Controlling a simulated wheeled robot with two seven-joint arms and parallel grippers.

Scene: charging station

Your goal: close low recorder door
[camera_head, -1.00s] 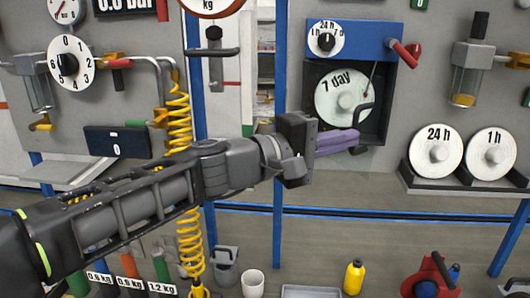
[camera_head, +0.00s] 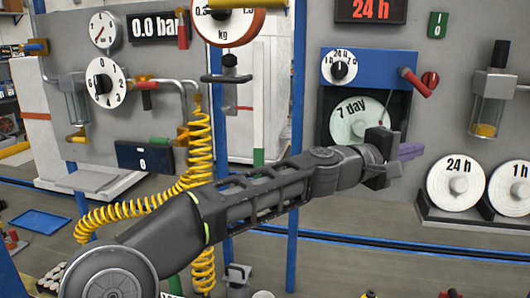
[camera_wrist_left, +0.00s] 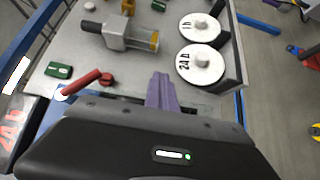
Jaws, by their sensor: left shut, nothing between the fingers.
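The low recorder is a dark square housing (camera_head: 401,108) under a blue panel (camera_head: 375,68), with a white "7 day" disc (camera_head: 352,117) showing in its recess. I cannot make out a separate door leaf; my arm hides the housing's lower part. My left gripper (camera_head: 412,151) is shut and empty, its purple fingers at the housing's lower right in the head view. I cannot tell whether they touch it. The purple fingers also show in the left wrist view (camera_wrist_left: 163,92), pointing at the panel. My right gripper is not in view.
A red lever (camera_head: 418,82) sticks out at the blue panel's right side. White "24 h" (camera_head: 455,184) and "1 h" (camera_head: 511,187) discs stand on a ledge at right. A glass cylinder with yellow contents (camera_head: 487,108) hangs above. A yellow coiled hose (camera_head: 200,150) hangs left, behind my arm.

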